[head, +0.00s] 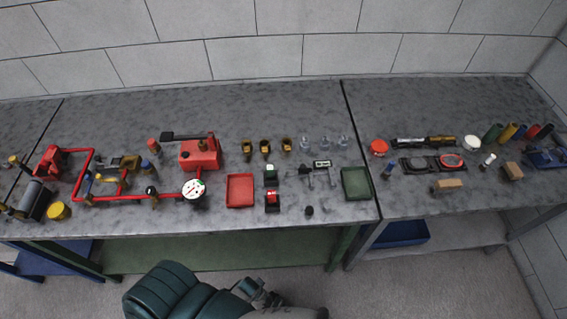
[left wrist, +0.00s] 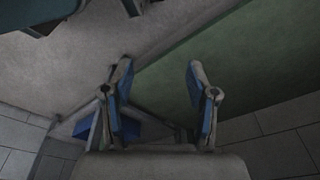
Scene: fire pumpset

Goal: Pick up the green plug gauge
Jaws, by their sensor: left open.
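A small green block with a dark base (head: 271,173) stands on the workbench in the head view, just behind a similar red block (head: 272,198). It may be the green plug gauge, but it is too small to be sure. A green cylinder (head: 493,132) also stands at the far right among coloured cylinders. My left gripper (left wrist: 158,85) is open and empty in the left wrist view, with blue pads facing each other above the floor. In the head view, a gripper (head: 255,290), apparently this one, is low in front of the bench. My right gripper is not in view.
A red tray (head: 240,190) and a green tray (head: 356,184) flank the blocks. Red pipework with a dial (head: 194,189) lies left. Brass fittings (head: 266,148) and clear bottles (head: 324,143) stand behind. The bench's front edge and a green lower shelf (head: 220,255) lie between gripper and benchtop.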

